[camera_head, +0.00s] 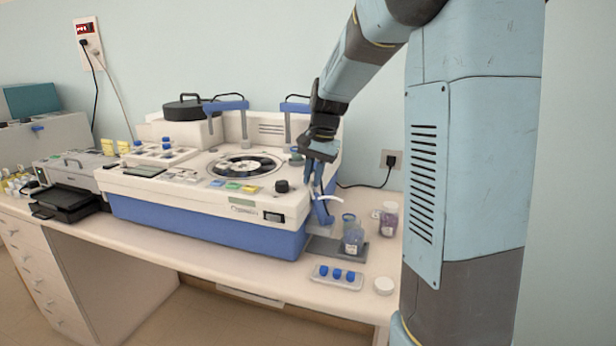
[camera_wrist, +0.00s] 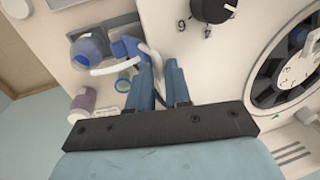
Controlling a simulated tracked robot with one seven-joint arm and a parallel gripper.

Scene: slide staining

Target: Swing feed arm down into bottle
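The feed arm (camera_head: 323,211) is a blue part with a curved white tube at the right end of the staining machine. It also shows in the wrist view (camera_wrist: 127,49), just left of my fingertips. A clear bottle (camera_head: 353,238) with bluish liquid and a ringed mouth stands upright on a grey plate (camera_head: 322,247), in front and to the right of the feed arm. My gripper (camera_head: 314,186) points down above the feed arm. In the wrist view its blue fingers (camera_wrist: 162,66) stand apart with a gap. The white tube reaches close to them; I cannot tell whether it touches.
The machine (camera_head: 205,213) fills the counter to the left. A purple-tinted bottle (camera_head: 388,221) stands at the back right. A tray with blue caps (camera_head: 338,281) and a white lid (camera_head: 384,286) lie near the front edge. A black plug (camera_head: 390,161) and cable are on the wall behind.

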